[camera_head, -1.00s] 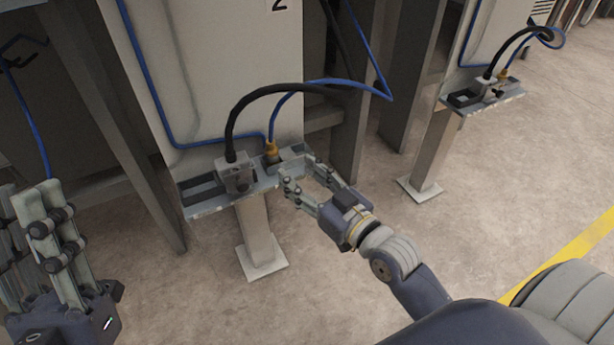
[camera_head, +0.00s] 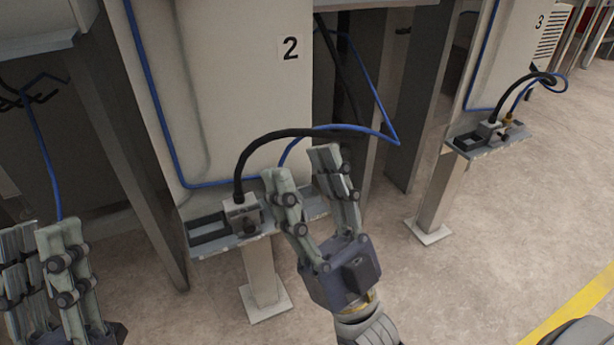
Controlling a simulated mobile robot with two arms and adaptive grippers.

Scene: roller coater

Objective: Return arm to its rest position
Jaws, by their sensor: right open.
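My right gripper (camera_head: 300,165) is open, its two fingers pointing up and apart, with nothing seen between them. In the picture it covers the right part of the metal shelf (camera_head: 258,238) at the column marked 2. My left gripper (camera_head: 22,232) stands at the lower left edge with its fingers pointing up; it is partly cut off by the picture edge. A grey valve block (camera_head: 243,214) with a black hose (camera_head: 240,165) sits on the shelf. The foot of the blue hose (camera_head: 345,127) is hidden behind my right gripper.
A post (camera_head: 262,285) carries the shelf. A second shelf (camera_head: 490,140) with hoses and a brass fitting stands at the right, at the column marked 3. A dark beam (camera_head: 135,165) stands at the left.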

